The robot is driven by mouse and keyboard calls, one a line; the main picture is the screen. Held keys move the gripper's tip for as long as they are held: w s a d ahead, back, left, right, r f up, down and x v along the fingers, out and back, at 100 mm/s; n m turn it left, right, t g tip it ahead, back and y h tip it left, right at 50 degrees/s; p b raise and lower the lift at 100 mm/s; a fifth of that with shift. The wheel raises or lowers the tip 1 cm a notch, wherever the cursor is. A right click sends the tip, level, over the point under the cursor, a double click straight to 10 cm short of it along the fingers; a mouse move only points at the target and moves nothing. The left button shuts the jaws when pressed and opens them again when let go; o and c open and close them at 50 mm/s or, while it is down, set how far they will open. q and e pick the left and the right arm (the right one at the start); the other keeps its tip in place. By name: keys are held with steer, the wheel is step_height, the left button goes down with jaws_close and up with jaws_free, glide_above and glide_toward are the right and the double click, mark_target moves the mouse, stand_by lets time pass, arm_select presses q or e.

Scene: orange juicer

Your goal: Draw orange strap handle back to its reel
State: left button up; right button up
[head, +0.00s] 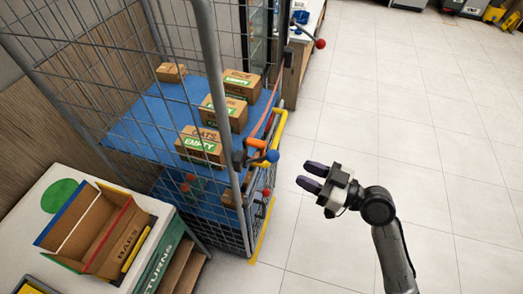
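The orange strap handle (256,143) is at the front right edge of the wire cage, near a dark bracket. A reddish strap (267,115) runs from near it up along the cage's open side toward the back post. I cannot make out the reel for certain. My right gripper (307,177) is to the right of the handle and a little lower in the picture, apart from it. Its two dark fingers point left with a gap between them, and nothing shows between them. My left gripper is not in view.
The cage holds several boxes marked EMPTY (201,145) on a blue shelf (150,121). A blue ball knob (272,156) sticks out beside the handle, and a red one (320,43) farther back. A returns stand (160,258) is at lower left. The tiled floor (420,110) at right is clear.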

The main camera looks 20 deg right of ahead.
mark_target(262, 155)
steer(key=p+x, duration=0.3)
steer(key=x, duration=0.9)
steer(key=shift+w+a+f, duration=0.1)
steer(key=shift+w+a, duration=0.05)
steer(key=c, duration=0.6)
jaws_close()
